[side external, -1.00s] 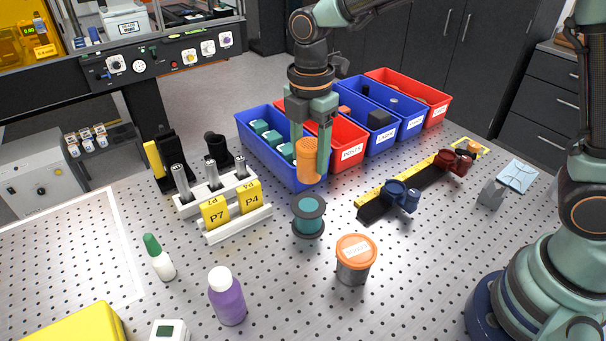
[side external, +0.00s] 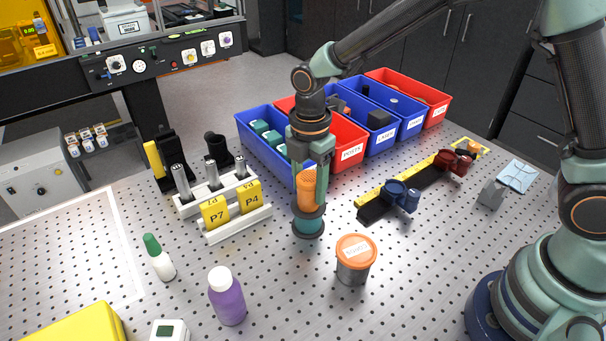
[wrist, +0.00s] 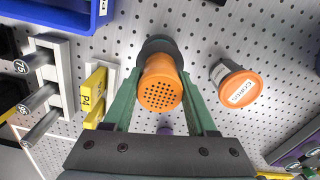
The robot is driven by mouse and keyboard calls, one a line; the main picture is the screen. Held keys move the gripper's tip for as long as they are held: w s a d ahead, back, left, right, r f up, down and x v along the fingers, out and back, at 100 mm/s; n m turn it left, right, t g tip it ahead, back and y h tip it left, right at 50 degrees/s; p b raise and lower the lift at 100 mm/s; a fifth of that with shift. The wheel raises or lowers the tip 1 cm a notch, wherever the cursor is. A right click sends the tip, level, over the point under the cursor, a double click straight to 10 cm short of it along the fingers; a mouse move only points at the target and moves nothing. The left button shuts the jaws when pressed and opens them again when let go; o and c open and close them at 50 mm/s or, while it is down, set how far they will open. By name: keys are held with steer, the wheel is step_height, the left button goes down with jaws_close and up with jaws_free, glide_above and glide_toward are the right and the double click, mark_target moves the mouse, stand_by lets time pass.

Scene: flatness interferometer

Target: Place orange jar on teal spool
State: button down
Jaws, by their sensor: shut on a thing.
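The orange jar (side external: 307,188) is upright between the fingers of my gripper (side external: 308,200), which is shut on it. The teal spool (side external: 308,226), with dark flanges, stands on the perforated table directly below the jar. The jar's lower end is at the spool's top flange; I cannot tell whether they touch. In the wrist view, the jar's orange top with dark holes (wrist: 160,95) sits between the fingers, and the spool's dark flange (wrist: 158,46) shows partly behind it. The rest of the spool is hidden there.
A grey can with an orange lid (side external: 354,262) stands right of the spool. A white rack with yellow tags (side external: 232,207) is to the left. Blue and red bins (side external: 345,153) stand behind. A purple bottle (side external: 227,298) is in front, with bare table between.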

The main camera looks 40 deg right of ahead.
mark_target(311, 176)
steer(key=shift+c, duration=1)
jaws_free()
step_height(311, 176, up, 11)
steer(key=shift+r, duration=0.15)
steer(key=s+d+r+m+t, duration=0.2)
steer(key=s+d+m, duration=0.3)
steer(key=m, duration=0.5)
steer(key=s+d+r+m+t, duration=0.2)
steer(key=s+d+m, duration=0.4)
steer(key=d+m, duration=0.4)
steer(key=shift+r+t, duration=0.35)
steer(key=shift+t, duration=0.45)
